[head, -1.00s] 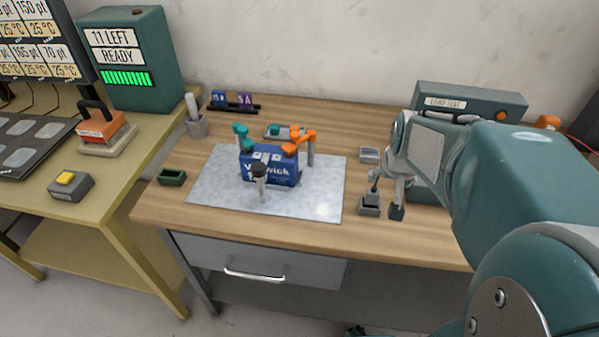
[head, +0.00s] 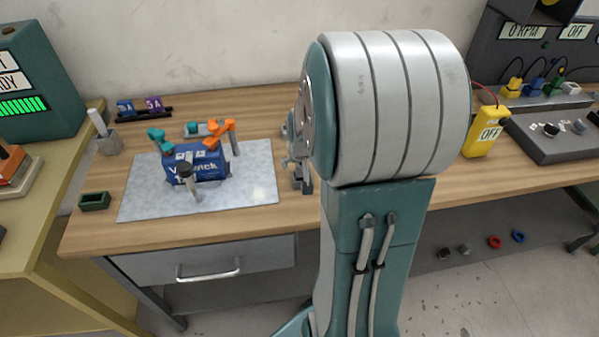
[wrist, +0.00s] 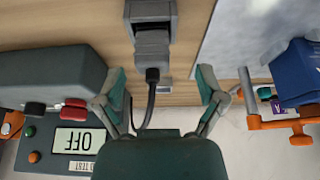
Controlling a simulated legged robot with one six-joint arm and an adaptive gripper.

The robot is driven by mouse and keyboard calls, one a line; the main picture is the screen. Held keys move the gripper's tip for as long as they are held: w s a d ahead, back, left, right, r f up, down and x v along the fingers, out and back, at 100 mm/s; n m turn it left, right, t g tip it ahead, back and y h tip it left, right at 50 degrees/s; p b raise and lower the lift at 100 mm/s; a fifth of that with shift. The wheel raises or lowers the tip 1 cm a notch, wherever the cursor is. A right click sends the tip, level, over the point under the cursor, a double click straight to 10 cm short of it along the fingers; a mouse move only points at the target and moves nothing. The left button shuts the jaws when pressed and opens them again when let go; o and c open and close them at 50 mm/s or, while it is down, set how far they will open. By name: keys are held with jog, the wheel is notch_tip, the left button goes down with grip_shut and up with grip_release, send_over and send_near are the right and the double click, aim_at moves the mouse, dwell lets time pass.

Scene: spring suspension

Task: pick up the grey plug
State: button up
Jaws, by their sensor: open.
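The grey plug (wrist: 152,45) shows in the wrist view with a dark cable running from it. It sits against a grey block (wrist: 150,10) at the top of the picture, and I cannot tell how far it is inserted. My gripper (wrist: 162,84) is open, its two green-tipped fingers spread apart with the cable between them. The plug is just beyond the fingertips, apart from them. In the head view my gripper (head: 301,178) shows only in part beside my arm, which hides the plug there.
A blue box (head: 197,167) with teal and orange clamps stands on a light mat (head: 250,190), left of my arm. A grey-green tester (wrist: 50,75) with an OFF display is close to one finger. A yellow meter (head: 484,133) stands right of my arm.

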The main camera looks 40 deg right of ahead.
aim_at(301, 165)
jog(key=shift+w+d+f, duration=0.2)
jog(key=shift+d+f, duration=0.1)
jog(key=shift+f, duration=0.25)
jog(key=shift+w+d+f, duration=0.15)
jog(key=shift+d+f, duration=0.15)
jog(key=shift+f, duration=0.25)
jog(key=shift+w+d+f, duration=0.15)
jog(key=shift+d+f, duration=0.15)
jog(key=shift+d, duration=0.05)
jog(key=shift+a, duration=0.4)
grip_shut()
jog(key=shift+d, duration=0.1)
jog(key=shift+d+r, duration=0.1)
jog(key=shift+r, duration=0.05)
